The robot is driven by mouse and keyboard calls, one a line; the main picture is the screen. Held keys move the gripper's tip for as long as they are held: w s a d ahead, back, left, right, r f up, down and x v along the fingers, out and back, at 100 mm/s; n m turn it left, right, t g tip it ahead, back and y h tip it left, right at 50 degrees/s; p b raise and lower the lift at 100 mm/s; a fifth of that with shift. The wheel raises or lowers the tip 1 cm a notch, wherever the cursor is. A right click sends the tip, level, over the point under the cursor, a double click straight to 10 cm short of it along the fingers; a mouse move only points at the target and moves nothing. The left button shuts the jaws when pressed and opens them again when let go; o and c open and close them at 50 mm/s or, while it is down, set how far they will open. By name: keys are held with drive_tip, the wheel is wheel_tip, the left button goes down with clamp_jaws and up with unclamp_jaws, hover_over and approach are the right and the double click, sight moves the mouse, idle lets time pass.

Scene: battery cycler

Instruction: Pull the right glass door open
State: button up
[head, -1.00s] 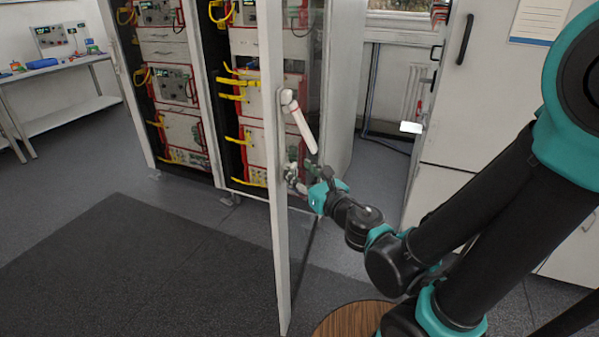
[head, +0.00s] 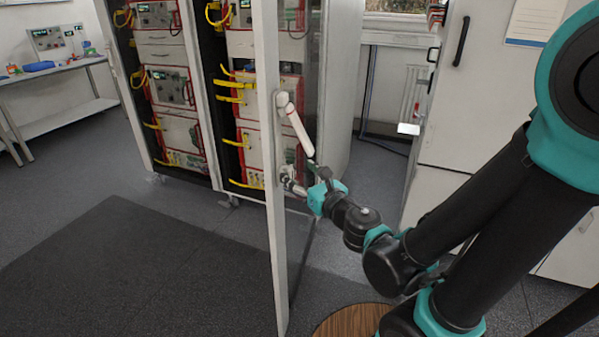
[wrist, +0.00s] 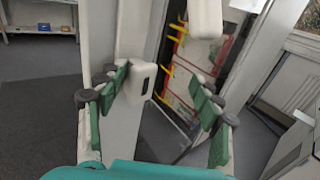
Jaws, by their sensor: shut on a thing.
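The right glass door (head: 274,230) of the rack cabinet stands ajar, seen nearly edge-on with its pale frame towards me. Its white lever handle (head: 297,130) slants down to the right, and white handle parts (wrist: 206,18) also show in the wrist view. My gripper (head: 292,180) is at the lower end of the handle, beside the door frame. In the wrist view my gripper (wrist: 165,95) has its green-padded fingers apart, with a white block (wrist: 140,82) against the left pad. It is shut on the handle, though the exact contact is hard to see.
The racks hold instruments with yellow cables (head: 232,98). A pale cabinet (head: 470,110) stands at the right, and a bench (head: 55,68) is at the far left. Dark floor matting (head: 130,265) left of the door is clear. A round wooden top (head: 350,320) is low in front.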

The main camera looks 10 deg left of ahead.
sight(304, 141)
drive_tip(key=shift+r, duration=0.15)
drive_tip(key=shift+r, duration=4.85)
drive_tip(key=shift+s, duration=0.15)
